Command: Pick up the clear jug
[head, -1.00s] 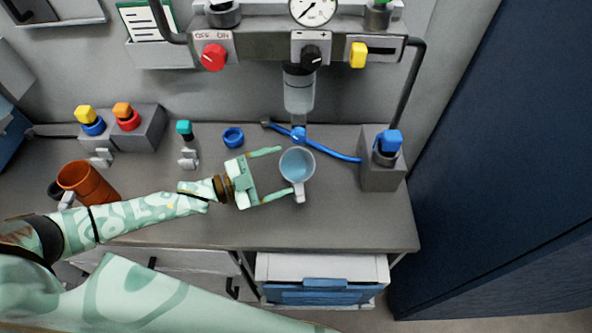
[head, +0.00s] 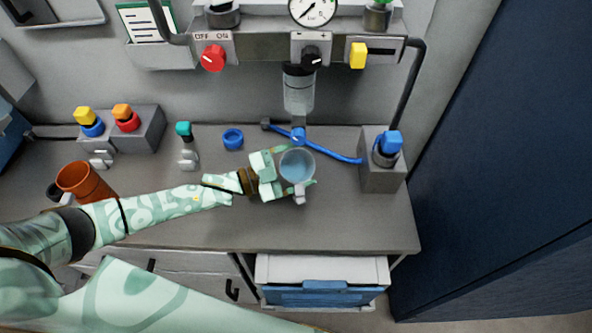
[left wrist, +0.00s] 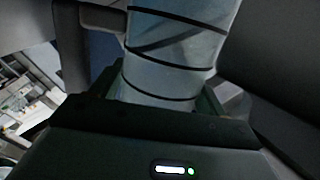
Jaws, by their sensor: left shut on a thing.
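The clear jug (head: 297,166) stands on the grey bench with bluish liquid in it, its handle toward the front. My left gripper (head: 295,168) reaches in from the left and is shut on the jug, one finger on the far side and one on the near side. In the left wrist view the jug (left wrist: 172,50) fills the space between the fingers, with dark rings around its wall. My right gripper is not in view.
A blue hose (head: 335,154) lies just behind the jug. A blue ring (head: 233,138) and a teal-topped fitting (head: 185,140) stand behind my forearm. An orange mug (head: 86,182) is at left. A grey block (head: 381,172) stands right. Bare bench lies in front.

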